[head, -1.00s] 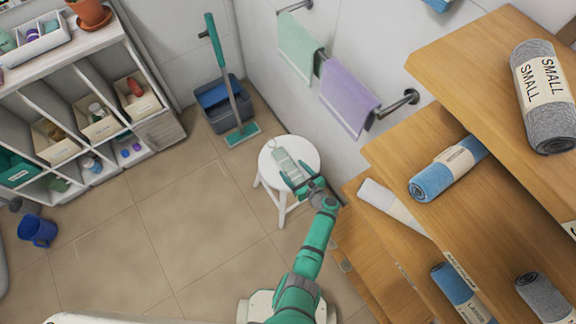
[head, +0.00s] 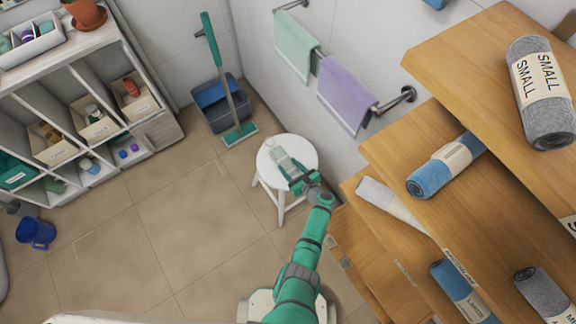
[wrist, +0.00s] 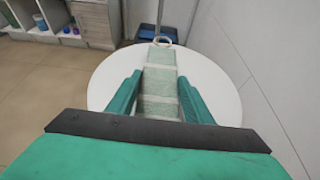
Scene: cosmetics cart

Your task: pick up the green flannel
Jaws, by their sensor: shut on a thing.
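The pale green flannel (head: 284,158), with lighter bands across it, is at the round white stool (head: 306,149). My gripper (head: 294,174) is shut on its near part, and its far part sticks out past the fingers. In the wrist view the flannel (wrist: 160,87) runs lengthwise between the two green fingers (wrist: 159,97). A small pale ring shows at its far end. Its near end is hidden by my gripper. I cannot tell whether it touches the stool seat or is just above it.
Wooden steps (head: 400,150) with rolled blue and grey towels stand close on the right. A green towel (head: 296,45) and a purple towel (head: 345,93) hang on wall rails. A mop bucket (head: 219,103) stands behind the stool. Shelves (head: 85,105) are on the left, with open floor between.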

